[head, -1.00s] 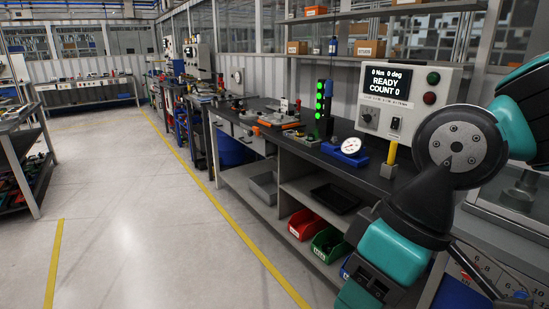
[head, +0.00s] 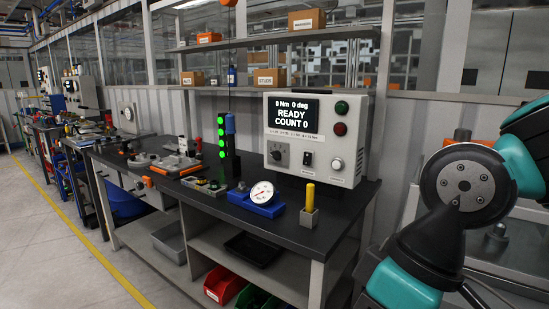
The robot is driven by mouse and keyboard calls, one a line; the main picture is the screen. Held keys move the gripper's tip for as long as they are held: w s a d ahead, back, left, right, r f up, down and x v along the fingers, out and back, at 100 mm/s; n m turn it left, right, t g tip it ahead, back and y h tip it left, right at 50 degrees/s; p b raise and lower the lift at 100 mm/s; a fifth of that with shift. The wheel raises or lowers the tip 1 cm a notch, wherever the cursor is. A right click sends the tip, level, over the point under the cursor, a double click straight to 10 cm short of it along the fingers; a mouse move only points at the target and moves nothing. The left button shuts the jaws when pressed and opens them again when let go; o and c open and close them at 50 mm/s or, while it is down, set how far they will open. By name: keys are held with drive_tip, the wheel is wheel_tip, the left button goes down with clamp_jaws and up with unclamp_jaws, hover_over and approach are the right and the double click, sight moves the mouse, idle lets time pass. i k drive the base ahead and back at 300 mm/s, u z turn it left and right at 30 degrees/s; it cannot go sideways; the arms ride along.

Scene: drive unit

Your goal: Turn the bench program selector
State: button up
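The bench control box (head: 315,140) is a pale unit standing at the back right of the dark-topped bench. Its screen (head: 291,113) reads 0 Nm, 0 deg, READY, COUNT 0. The program selector (head: 278,154) is a dark knob at the lower left of its front panel. A small black switch (head: 308,160) and a pale round knob (head: 337,164) sit to its right. My arm is at the right edge of the head view, apart from the box. My gripper is out of the picture.
On the bench top (head: 228,208) stand a dial gauge on a blue base (head: 260,197), a yellow-handled tool in a holder (head: 309,206) and a lit green stack light (head: 222,137). A shelf (head: 270,44) with boxes hangs above. Open floor (head: 62,245) lies left.

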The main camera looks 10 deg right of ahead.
sight(276, 156)
drive_tip(key=u, duration=1.55)
drive_tip(key=i, duration=3.2)
drive_tip(key=z, duration=3.55)
drive_tip(key=i, duration=0.1)
drive_tip(key=z, duration=0.05)
